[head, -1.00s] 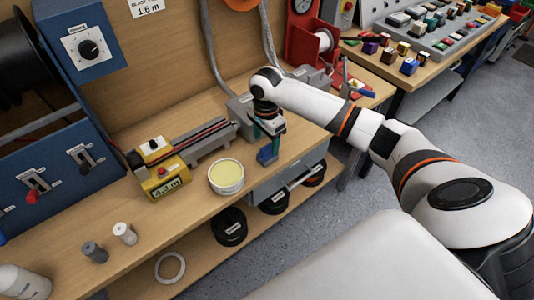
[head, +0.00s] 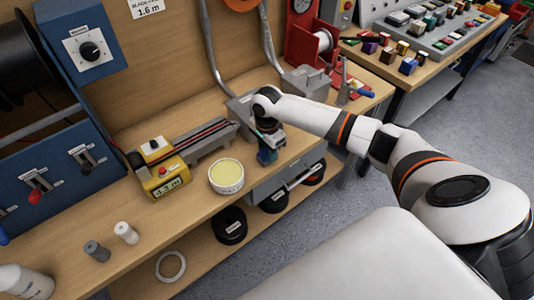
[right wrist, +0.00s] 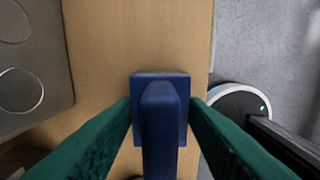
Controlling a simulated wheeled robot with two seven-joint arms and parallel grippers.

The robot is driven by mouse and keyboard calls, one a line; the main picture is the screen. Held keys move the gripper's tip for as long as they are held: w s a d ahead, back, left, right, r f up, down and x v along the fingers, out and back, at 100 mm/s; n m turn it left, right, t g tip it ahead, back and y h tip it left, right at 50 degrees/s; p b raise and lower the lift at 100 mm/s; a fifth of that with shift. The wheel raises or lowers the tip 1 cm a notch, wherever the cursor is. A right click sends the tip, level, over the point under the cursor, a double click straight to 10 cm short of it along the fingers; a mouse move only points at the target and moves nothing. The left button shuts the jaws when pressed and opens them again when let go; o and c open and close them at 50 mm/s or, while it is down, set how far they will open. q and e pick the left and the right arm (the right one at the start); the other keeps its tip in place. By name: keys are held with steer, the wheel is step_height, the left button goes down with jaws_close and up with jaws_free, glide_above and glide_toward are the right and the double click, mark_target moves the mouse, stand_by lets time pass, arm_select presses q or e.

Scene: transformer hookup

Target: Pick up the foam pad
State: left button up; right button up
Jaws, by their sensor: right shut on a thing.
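The foam pad appears to be the blue block with a raised narrow grip (head: 264,157), standing near the front edge of the wooden bench. In the right wrist view the pad (right wrist: 160,88) is centred between two green fingers, its grip rising toward the camera. My right gripper (head: 267,148) points down over it and is shut on the grip; the wrist view shows the gripper (right wrist: 161,105) with a finger on each side. The pad's underside is hidden, and I cannot tell if it still touches the bench. My left gripper is not in view.
A round tub with pale yellow contents (head: 226,176) stands left of the pad. A yellow length gauge (head: 160,178) and grey rail (head: 205,143) are farther left. A lower shelf holds dark rolls (head: 231,224).

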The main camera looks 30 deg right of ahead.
steer(key=shift+r, duration=0.1)
step_height(320, 180, up, 10)
steer(key=shift+f+b, duration=0.1)
steer(key=shift+b, duration=0.25)
